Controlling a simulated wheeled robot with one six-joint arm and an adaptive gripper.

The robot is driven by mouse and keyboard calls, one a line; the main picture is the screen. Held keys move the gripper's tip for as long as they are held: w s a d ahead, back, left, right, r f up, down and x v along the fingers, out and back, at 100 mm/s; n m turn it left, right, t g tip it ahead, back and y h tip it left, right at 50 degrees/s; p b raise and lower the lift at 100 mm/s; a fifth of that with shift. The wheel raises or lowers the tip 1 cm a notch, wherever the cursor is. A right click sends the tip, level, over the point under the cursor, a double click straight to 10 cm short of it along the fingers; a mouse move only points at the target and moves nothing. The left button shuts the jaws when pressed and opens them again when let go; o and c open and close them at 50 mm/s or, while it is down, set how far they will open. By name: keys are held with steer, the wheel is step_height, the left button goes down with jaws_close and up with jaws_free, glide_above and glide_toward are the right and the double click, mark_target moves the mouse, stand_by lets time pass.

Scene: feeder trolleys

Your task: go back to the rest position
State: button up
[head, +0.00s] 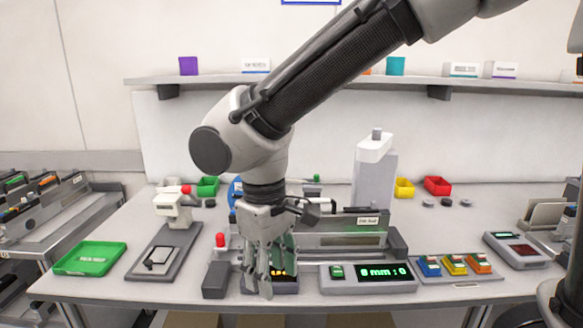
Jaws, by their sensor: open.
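My gripper (262,278) points down near the front edge of the worktable (190,292), left of the middle. It is open, and I see nothing held in it. A dark device (285,286) with small yellow lights sits directly behind and beneath the fingers and is partly hidden by them. I cannot tell whether the fingertips touch it. To the right is a grey unit (350,288) with a green display and a green button. My arm crosses the view from the upper right and hides part of the table's back.
A green tray (113,246) and a white press-like tool (172,208) stand to the left. A pad with colored blocks (455,277) and a grey meter (516,263) stand to the right. A white bottle-like machine (372,172) rises behind. A shelf (330,82) runs along the wall.

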steer(key=d+r+m+t, duration=0.1)
steer(key=d+r+m, duration=0.1)
steer(key=d, duration=1.1)
steer(key=d+r+m+t, duration=0.2)
steer(key=d+m, duration=0.3)
steer(key=d, duration=0.8)
steer(key=d+r+m+t, duration=0.1)
steer(key=d+r+m, duration=0.2)
steer(key=d, duration=1)
steer(key=shift+s+d+r+m+t+y, duration=0.3)
steer(key=shift+s+d+r, duration=0.05)
steer(key=shift+r, duration=0.4)
steer(key=shift+a, duration=0.1)
